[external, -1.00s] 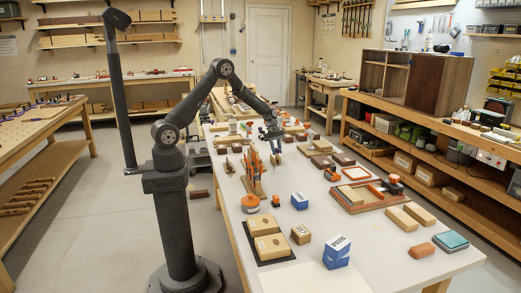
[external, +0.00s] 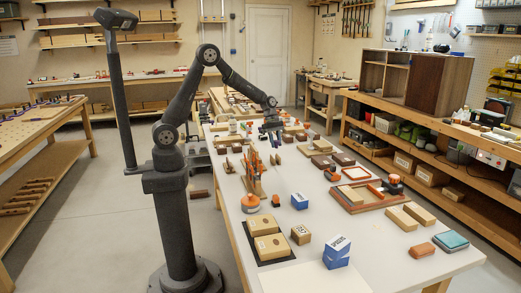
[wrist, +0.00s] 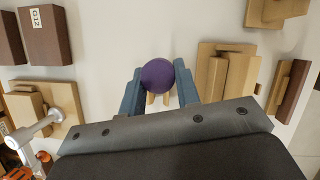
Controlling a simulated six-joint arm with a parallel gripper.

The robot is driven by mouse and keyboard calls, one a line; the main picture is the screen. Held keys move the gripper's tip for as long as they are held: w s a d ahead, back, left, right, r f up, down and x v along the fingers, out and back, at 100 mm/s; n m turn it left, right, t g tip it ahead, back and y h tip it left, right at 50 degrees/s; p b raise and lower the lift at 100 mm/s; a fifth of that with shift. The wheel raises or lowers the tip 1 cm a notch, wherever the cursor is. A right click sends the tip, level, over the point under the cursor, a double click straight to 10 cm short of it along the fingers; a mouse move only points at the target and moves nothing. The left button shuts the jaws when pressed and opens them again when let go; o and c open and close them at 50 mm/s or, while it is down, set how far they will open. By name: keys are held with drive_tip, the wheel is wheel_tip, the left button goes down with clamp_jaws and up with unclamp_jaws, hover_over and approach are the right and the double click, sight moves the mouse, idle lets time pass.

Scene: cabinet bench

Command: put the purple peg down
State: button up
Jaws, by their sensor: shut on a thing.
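The purple peg (wrist: 158,75) shows in the wrist view as a round purple top between my two blue-grey fingers. My gripper (wrist: 158,88) is shut on it. Two short pale wooden pieces show just below the purple top, and I cannot tell what they belong to. In the external view my gripper (external: 272,139) points down over the far part of the white table (external: 365,235). The peg is too small to make out there, and its lower end is hidden, so I cannot tell whether it touches anything.
In the wrist view, stacked wooden blocks (wrist: 222,78) lie to the right and brown boxes (wrist: 46,34) to the upper left. A wooden block with a metal rod (wrist: 42,122) is at lower left. Pale table shows bare above the peg.

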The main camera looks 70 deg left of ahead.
drive_tip(key=d, duration=4.1)
drive_tip(key=s+d, duration=1.3)
drive_tip(key=d, duration=0.4)
drive_tip(key=s+d, duration=1.2)
drive_tip(key=d, duration=0.4)
hover_over(311, 278)
drive_tip(key=a, duration=0.1)
drive_tip(key=f, duration=0.7)
drive_tip(key=shift+s+a, duration=0.15)
drive_tip(key=shift+a, duration=0.05)
drive_tip(key=shift+f, duration=1.9)
drive_tip(key=shift+f, duration=0.1)
drive_tip(key=o, duration=1)
